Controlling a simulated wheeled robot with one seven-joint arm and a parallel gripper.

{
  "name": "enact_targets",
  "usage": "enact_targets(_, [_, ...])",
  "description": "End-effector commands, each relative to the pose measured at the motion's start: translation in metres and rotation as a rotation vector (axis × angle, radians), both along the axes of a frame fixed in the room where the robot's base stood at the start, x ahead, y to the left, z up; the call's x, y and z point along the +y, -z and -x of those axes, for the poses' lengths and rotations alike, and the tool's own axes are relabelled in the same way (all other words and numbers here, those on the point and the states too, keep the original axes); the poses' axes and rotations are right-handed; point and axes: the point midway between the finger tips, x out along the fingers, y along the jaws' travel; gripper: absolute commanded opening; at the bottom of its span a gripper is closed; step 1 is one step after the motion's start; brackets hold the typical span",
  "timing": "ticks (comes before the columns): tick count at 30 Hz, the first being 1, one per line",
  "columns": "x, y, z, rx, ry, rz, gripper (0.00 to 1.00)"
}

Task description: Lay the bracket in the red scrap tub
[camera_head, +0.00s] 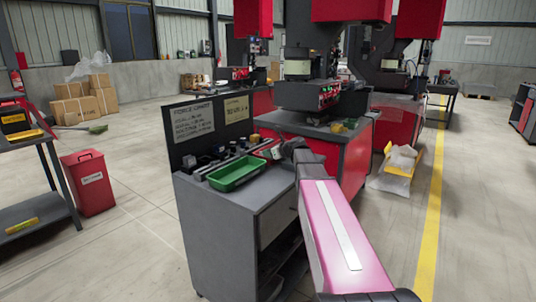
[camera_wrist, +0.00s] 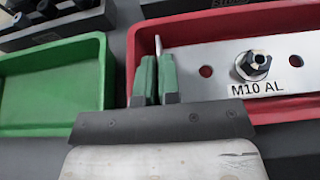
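A grey metal bracket (camera_wrist: 215,62) with round holes, a bolt and nut, and the marking "M10 AL" shows in the wrist view. It lies within or just above the red scrap tub (camera_wrist: 290,129); I cannot tell if it touches the floor. A thin upright edge shows between the green fingertips of my gripper (camera_wrist: 157,76), which are close together around it, at the tub's left end. In the head view my gripper (camera_head: 288,146) is over the bench and largely hides the bracket. The red tub (camera_head: 268,150) shows partly there.
A green tray (camera_wrist: 50,85), empty where visible, stands left of the red tub; it also shows in the head view (camera_head: 237,173). Dark racks with small parts (camera_wrist: 60,20) lie behind it. A dark sign panel (camera_head: 192,122) stands at the bench's back edge.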

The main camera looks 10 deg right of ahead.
Motion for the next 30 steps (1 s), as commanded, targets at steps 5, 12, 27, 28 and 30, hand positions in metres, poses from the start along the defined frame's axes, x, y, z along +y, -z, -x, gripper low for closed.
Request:
enact_targets(5, [0.000,0.006,0.000,0.001,-0.001,0.002,0.00])
enact_targets(12, [0.000,0.012,0.001,0.007,-0.004,0.006,0.11])
enact_targets(27, [-0.015,-0.009,0.019,0.006,-0.002,0.005,0.15])
enact_targets(28, [-0.019,-0.011,0.023,0.005,-0.002,0.004,0.15])
enact_targets(30, [-0.029,-0.018,0.033,0.004,0.000,0.004,0.15])
